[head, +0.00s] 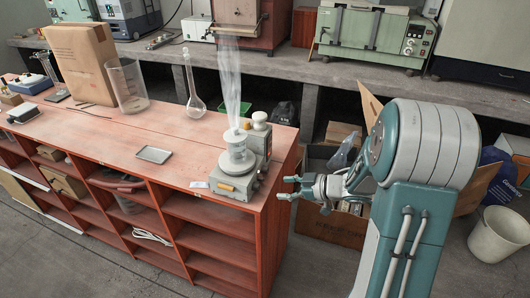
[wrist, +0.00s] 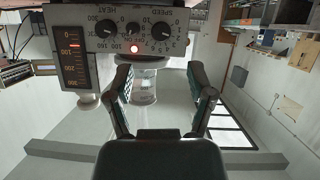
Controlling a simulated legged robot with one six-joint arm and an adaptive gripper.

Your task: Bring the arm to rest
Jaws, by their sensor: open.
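My gripper (head: 288,188) is at the right of the wooden bench (head: 115,135) in the head view, beside its right end and clear of it. Its two fingers are apart with nothing held between them. In the wrist view the open gripper (wrist: 160,75) has a finger on each side. The grey hotplate stirrer (head: 228,184) stands on the bench's right end, a short gap left of my gripper. A pale vapour plume rises above it. The stirrer's panel (wrist: 118,30) shows upside down in the wrist view, with HEAT and SPEED knobs and a lit red lamp.
A flat grey tray (head: 154,154), a glass flask (head: 195,95), a glass beaker (head: 127,85) and a cardboard box (head: 80,62) stand on the bench. An open carton (head: 330,228) is on the floor below my arm. A white bin (head: 496,235) stands at the right.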

